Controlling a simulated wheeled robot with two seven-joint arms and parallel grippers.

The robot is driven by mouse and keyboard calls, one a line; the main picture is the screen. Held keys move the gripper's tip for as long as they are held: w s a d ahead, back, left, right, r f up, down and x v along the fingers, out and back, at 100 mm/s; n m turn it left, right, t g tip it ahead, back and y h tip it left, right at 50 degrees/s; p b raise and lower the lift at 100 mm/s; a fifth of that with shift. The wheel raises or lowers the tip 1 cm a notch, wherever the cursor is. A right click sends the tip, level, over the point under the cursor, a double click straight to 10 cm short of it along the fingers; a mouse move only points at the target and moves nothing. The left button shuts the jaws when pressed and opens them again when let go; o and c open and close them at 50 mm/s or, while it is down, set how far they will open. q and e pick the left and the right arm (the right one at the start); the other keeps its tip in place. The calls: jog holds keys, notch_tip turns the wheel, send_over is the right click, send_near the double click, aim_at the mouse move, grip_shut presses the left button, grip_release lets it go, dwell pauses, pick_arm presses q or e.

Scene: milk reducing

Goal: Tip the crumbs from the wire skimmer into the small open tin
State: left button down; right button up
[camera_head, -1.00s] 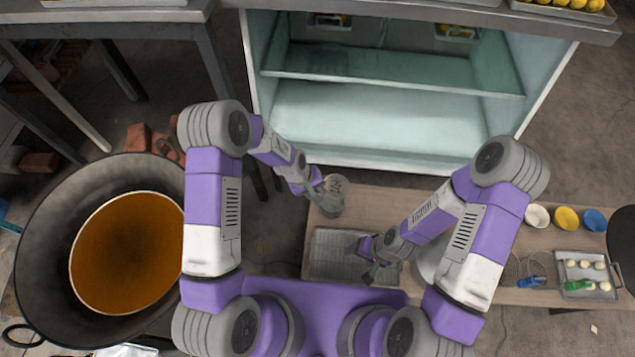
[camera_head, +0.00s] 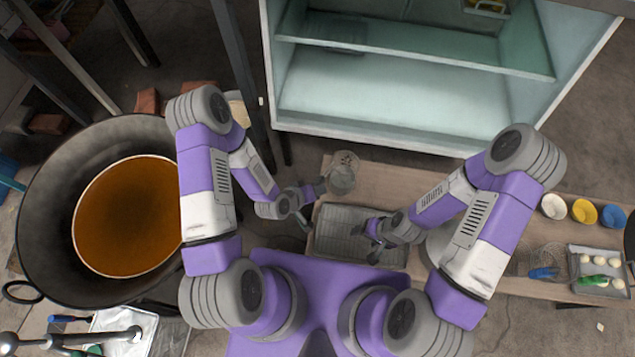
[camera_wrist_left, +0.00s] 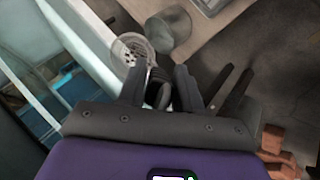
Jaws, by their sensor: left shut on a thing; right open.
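My left gripper (camera_head: 318,188) is shut on the dark handle of the wire skimmer (camera_head: 346,159), at the table's left end. In the left wrist view the handle stands between the fingers (camera_wrist_left: 160,80). The skimmer's round mesh (camera_wrist_left: 129,46) shows there with pale crumbs in it. The small grey tin (camera_head: 342,181) stands on the table; it also shows in the left wrist view (camera_wrist_left: 169,32). The mesh appears beside and partly across the tin's rim; its height above it is unclear. My right gripper (camera_head: 375,248) is open and empty over the metal tray.
The metal tray (camera_head: 330,240) lies on the wooden table (camera_head: 398,185). A glass-fronted cabinet (camera_head: 395,100) stands behind. A large pan of brown liquid (camera_head: 125,215) is at left. Cups (camera_head: 584,211) and a small tray of white balls (camera_head: 594,287) are at right.

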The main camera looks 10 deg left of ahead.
pick_arm(q)
jog(key=shift+s+a+f+m+t+h, duration=0.1)
jog(key=shift+s+f+t+h, duration=0.2)
jog(key=shift+f+t, duration=0.35)
jog(key=shift+s+a+f+m+t+h, duration=0.1)
jog(key=shift+s+f+t, duration=0.35)
jog(key=shift+f, duration=0.4)
jog(key=shift+s+a+f+m+t+h, duration=0.1)
jog(key=shift+s+f+t+h, duration=0.1)
jog(key=shift+s+f+t, duration=0.4)
jog(key=shift+w+f, duration=0.15)
jog(key=shift+w, duration=0.1)
